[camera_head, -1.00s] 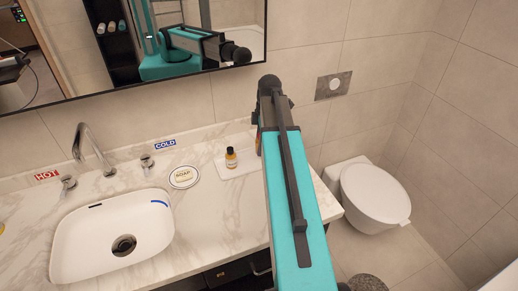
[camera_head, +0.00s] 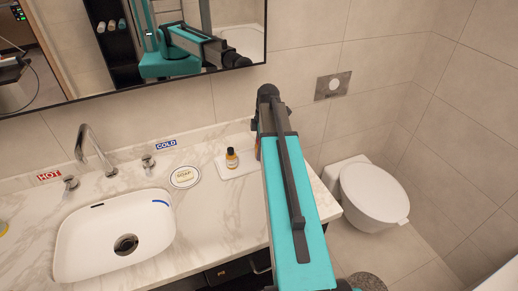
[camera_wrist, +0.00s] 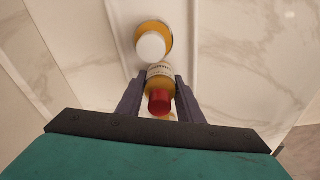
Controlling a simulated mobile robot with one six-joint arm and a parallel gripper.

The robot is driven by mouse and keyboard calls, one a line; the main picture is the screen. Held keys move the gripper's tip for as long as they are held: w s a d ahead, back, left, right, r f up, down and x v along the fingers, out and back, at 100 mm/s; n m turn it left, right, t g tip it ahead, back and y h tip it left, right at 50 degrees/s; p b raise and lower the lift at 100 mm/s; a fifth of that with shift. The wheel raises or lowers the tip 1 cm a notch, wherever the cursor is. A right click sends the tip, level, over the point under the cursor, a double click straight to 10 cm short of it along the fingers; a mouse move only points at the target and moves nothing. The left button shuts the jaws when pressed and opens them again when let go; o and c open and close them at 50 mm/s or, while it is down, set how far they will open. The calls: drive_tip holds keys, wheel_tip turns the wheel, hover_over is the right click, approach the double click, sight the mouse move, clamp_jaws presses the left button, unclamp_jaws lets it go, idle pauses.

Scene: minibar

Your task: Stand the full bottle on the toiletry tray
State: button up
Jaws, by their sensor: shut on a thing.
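My gripper (camera_wrist: 160,79) is shut on an amber bottle (camera_wrist: 160,88) with a red cap and a pale label. The cap points toward the wrist camera. Beyond it, a second amber bottle with a white cap (camera_wrist: 152,45) shows from above, close to the held one; I cannot tell whether they touch. In the head view, a small amber bottle (camera_head: 232,159) with a dark-looking cap stands upright on the white toiletry tray (camera_head: 246,167). My arm hides the gripper and part of the tray there. The fill level of the bottles cannot be seen.
A soap dish with soap (camera_head: 185,177) lies left of the tray. The sink (camera_head: 115,235) and tap (camera_head: 92,148) are further left. The wall and mirror (camera_head: 150,50) stand behind the counter. The toilet (camera_head: 372,195) is to the right, past the counter's edge.

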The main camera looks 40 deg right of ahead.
drive_tip(key=shift+f, duration=0.2)
drive_tip(key=shift+f, duration=0.15)
drive_tip(key=o, duration=1.1)
drive_tip(key=shift+s+d+r+b, duration=0.15)
drive_tip(key=shift+r+b, duration=0.25)
drive_tip(key=shift+r, duration=1.45)
drive_tip(key=shift+s+d+r+b, duration=0.1)
drive_tip(key=shift+d+r+b, duration=0.25)
drive_tip(key=shift+r, duration=1.55)
drive_tip(key=shift+s+d+r+b, duration=0.1)
drive_tip(key=shift+r+b, duration=0.35)
drive_tip(key=shift+r, duration=1.95)
drive_tip(key=shift+s+f, duration=0.1)
drive_tip(key=shift+s, duration=0.05)
